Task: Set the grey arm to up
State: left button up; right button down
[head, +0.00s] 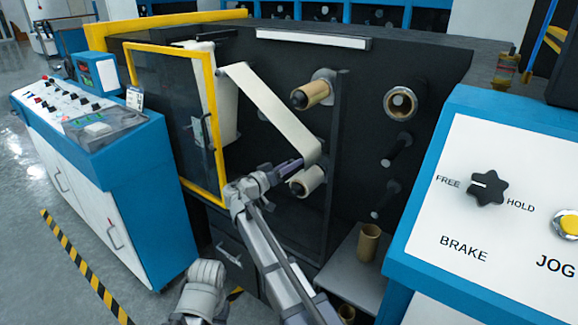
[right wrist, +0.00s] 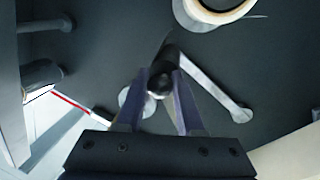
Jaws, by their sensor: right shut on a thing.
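The grey arm (right wrist: 212,88) shows in the right wrist view as a flat light-grey bar against the dark panel. My right gripper (right wrist: 160,82) is shut on the dark roller or handle at the bar's upper left end. In the head view my right gripper (head: 292,166) reaches to the black machine face, beside the lower end of the pale web. It hides the grey arm there, so I cannot tell its setting.
The pale web (head: 270,112) runs down past a brown core (head: 312,93) to a lower core (head: 307,180). A yellow-framed door (head: 218,140) stands left of my right arm. A blue console with a FREE/HOLD brake knob (head: 488,188) stands at right.

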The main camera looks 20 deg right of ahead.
notch_tip(320, 180, up, 10)
jog(key=n+p, duration=0.4)
jog(key=p, duration=0.3)
jog(key=shift+t, duration=0.3)
jog(key=shift+w+a+r+n+h+p, duration=0.1)
jog(key=shift+r+n+h+p, duration=0.05)
jog(key=shift+r+n+p, duration=0.15)
jog(key=shift+w+a+r+n+h+p, duration=0.1)
jog(key=shift+r+n+h+p, duration=0.1)
jog(key=shift+r+p, duration=0.2)
jog(key=c, duration=0.5)
grip_release()
jog(key=shift+c, duration=0.2)
jog(key=v, duration=0.7)
jog(key=shift+s+a+b, duration=0.2)
jog(key=shift+a+b, duration=0.15)
jog(key=shift+b, duration=0.05)
jog(key=shift+f, duration=0.1)
